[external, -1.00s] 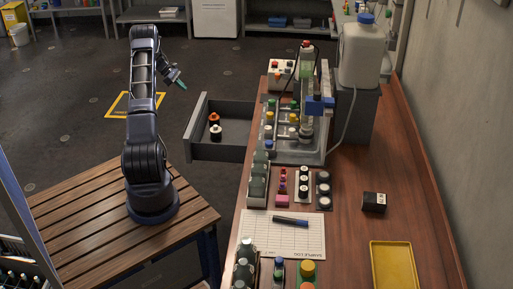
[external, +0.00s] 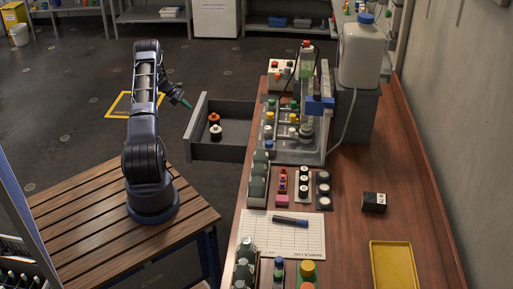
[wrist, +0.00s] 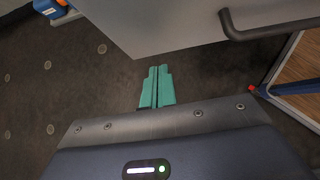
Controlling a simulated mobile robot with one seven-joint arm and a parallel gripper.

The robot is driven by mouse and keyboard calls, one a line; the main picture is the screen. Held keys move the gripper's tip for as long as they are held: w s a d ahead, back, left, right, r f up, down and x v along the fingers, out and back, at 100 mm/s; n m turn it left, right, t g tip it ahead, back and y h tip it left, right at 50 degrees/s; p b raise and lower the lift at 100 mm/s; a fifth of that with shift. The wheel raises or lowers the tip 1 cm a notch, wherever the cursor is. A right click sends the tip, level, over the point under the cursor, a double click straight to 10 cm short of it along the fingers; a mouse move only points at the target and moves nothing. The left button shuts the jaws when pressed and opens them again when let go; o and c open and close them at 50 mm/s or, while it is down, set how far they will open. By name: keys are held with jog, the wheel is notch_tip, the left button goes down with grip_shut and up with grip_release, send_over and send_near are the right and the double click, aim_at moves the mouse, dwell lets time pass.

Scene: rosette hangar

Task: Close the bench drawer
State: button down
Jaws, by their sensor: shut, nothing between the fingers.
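The bench drawer (external: 224,153) is grey and stands pulled out to the left of the bench, with an orange-capped and a white-capped bottle inside. Its front panel (wrist: 190,18) fills the top of the wrist view, with a dark bar handle (wrist: 270,27) at the right. My gripper (external: 186,103) is just left of the drawer's far front corner in the external view. Its green fingers (wrist: 156,87) are shut together and empty, pointing toward the panel's lower edge in the wrist view. I cannot tell whether they touch it.
The wooden bench (external: 345,235) holds bottles, racks, a clipboard sheet (external: 283,234) and a yellow tray (external: 393,268). A slatted wooden platform (external: 90,215) lies under my arm.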

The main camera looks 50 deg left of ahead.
jog(key=shift+w+d+f, duration=0.15)
jog(key=shift+w+d, duration=0.65)
jog(key=shift+w, duration=0.05)
jog(key=shift+w+d+f, duration=0.1)
jog(key=shift+w+d, duration=0.7)
jog(key=shift+d, duration=0.1)
